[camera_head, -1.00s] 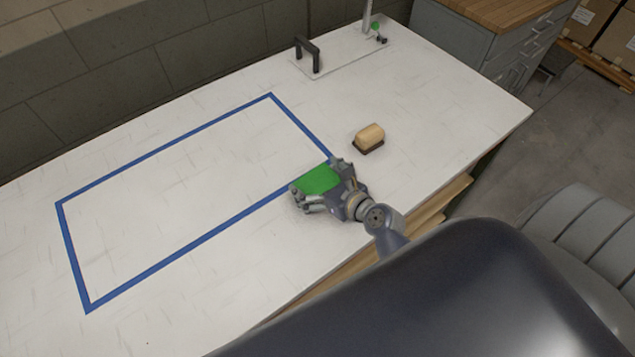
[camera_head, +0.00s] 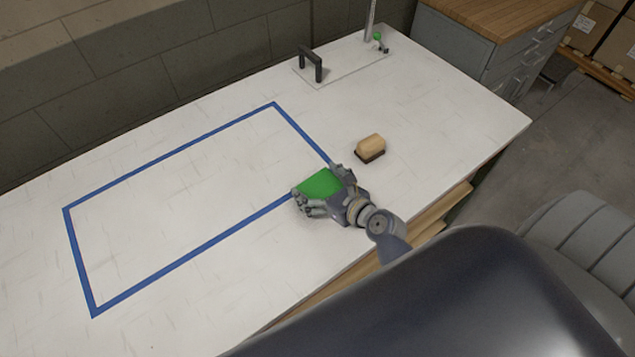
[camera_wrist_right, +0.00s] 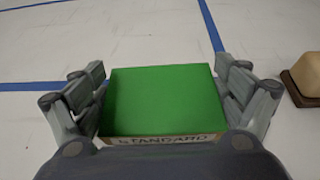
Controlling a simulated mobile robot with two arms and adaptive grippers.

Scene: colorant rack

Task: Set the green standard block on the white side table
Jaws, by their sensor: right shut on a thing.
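The green standard block (camera_head: 319,184) is in my right gripper (camera_head: 322,190), near the blue tape rectangle's near right corner in the head view. In the right wrist view the block (camera_wrist_right: 165,100) lies between the two fingers, its green top up and a label reading "STANDARD" on the side nearest the camera. The right gripper (camera_wrist_right: 165,98) is shut on it, with fingers on its left and right sides. The white table (camera_head: 400,110) is below; I cannot tell whether the block touches it. My left gripper is not in view.
A blue tape rectangle (camera_head: 180,158) marks the tabletop. A wooden-backed brush (camera_head: 370,147) lies right of the block, also at the right edge of the wrist view (camera_wrist_right: 307,75). A plate with a black handle (camera_head: 311,65) and a post stand at the back. A grey drawer cabinet (camera_head: 480,50) stands beyond.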

